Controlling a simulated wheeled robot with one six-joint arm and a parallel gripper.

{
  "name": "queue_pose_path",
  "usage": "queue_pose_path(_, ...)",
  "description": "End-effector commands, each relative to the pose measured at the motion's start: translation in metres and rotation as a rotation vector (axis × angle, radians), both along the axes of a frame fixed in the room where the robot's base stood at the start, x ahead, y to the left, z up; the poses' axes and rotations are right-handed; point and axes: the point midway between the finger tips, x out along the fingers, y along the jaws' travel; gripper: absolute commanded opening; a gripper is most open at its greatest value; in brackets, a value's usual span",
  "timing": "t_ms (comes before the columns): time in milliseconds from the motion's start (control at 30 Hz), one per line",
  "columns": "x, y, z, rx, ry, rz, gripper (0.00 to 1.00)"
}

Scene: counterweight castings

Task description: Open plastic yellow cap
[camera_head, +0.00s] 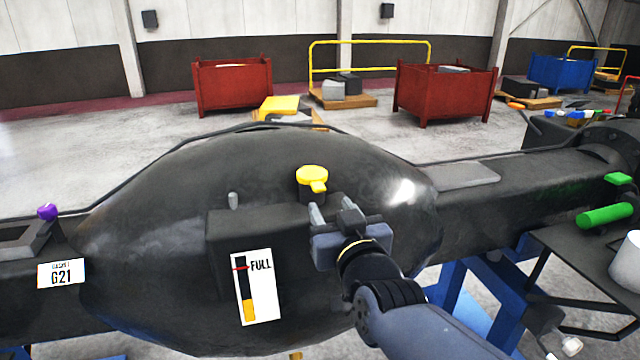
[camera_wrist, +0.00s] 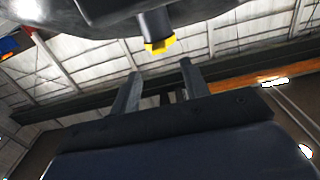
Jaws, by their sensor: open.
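The yellow plastic cap (camera_head: 312,178) sits on a short dark neck on top of the bulging black casting (camera_head: 170,215). A small yellow tab sticks out from the cap towards me. My gripper (camera_head: 333,211) is just below and to the right of the cap, with its jaws apart and nothing between them. In the wrist view, which looks upside down, a yellow cap (camera_wrist: 160,46) on a dark neck shows beyond and between the open fingers (camera_wrist: 158,82). A gap separates the fingertips from it.
A level gauge marked FULL (camera_head: 257,287) is on the casting's front, beside a G21 label (camera_head: 61,273). A small grey peg (camera_head: 233,200) stands left of the cap. A green cylinder (camera_head: 605,216) lies at the right. Red bins (camera_head: 232,88) stand far behind.

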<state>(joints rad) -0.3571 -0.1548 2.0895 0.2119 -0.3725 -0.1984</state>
Motion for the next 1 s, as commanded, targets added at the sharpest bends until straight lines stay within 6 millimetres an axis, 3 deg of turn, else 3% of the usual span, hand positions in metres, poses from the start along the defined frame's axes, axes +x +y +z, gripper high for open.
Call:
queue_pose_path(500,0.066,0.019,0.001,0.0,0.003,-0.001,0.44)
queue_pose_path(733,0.08,0.023,0.0,0.0,0.001,0.0,0.44)
queue_pose_path(1000,0.082,0.023,0.0,0.001,0.001,0.0,0.44)
